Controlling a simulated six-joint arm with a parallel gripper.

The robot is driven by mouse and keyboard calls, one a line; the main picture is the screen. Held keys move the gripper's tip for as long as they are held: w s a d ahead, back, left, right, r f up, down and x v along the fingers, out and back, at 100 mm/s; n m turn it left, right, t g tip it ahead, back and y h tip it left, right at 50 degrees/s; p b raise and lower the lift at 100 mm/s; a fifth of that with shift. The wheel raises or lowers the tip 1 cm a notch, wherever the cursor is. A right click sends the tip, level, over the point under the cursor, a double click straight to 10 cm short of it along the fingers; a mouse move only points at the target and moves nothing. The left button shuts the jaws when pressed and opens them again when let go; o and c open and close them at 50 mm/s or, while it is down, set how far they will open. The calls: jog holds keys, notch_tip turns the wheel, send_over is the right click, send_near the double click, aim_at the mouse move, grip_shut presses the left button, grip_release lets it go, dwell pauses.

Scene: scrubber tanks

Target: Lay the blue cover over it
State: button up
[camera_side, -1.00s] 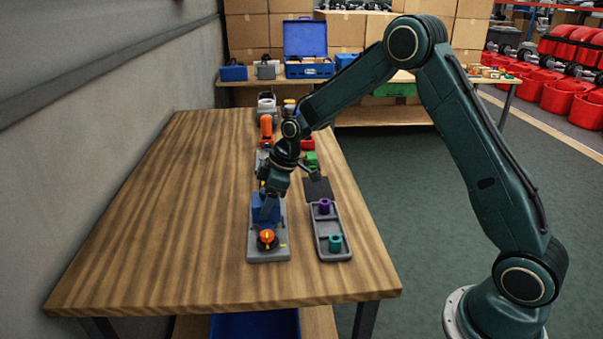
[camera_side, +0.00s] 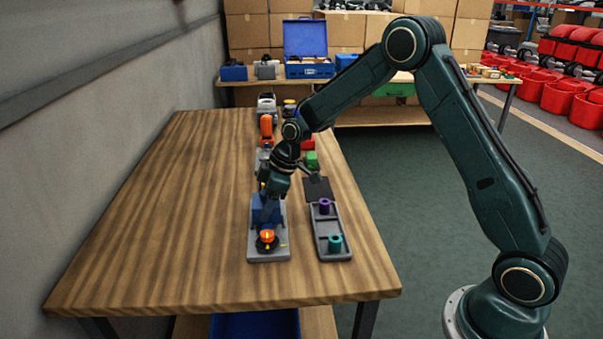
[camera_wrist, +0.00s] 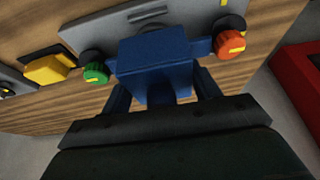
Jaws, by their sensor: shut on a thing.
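The blue cover (camera_side: 264,208) is a boxy block over the middle of a grey panel (camera_side: 252,248) on the table. In the wrist view the blue cover (camera_wrist: 155,55) sits between a green knob (camera_wrist: 95,73) and an orange knob (camera_wrist: 229,44), with blue bars reaching out on both sides. The orange knob (camera_side: 267,237) shows at the panel's near end in the side view. My gripper (camera_wrist: 163,92) is shut on the cover, its fingers on either side. What lies under the cover is hidden. I cannot tell whether it rests fully on the panel.
A grey tray (camera_side: 341,246) with a purple piece (camera_side: 325,206) and a teal piece (camera_side: 334,243) lies to the right. A dark square (camera_side: 317,189) is behind it. More small devices stand farther back. The left of the wooden table (camera_side: 170,220) is clear.

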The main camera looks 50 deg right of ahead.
aim_at(263, 192)
jog(key=shift+f, duration=1.15)
dwell(1.8)
jog(key=o, duration=1.4)
jog(key=shift+c, duration=0.2)
jog(key=shift+r, duration=0.1)
jog(key=shift+r, duration=3.4)
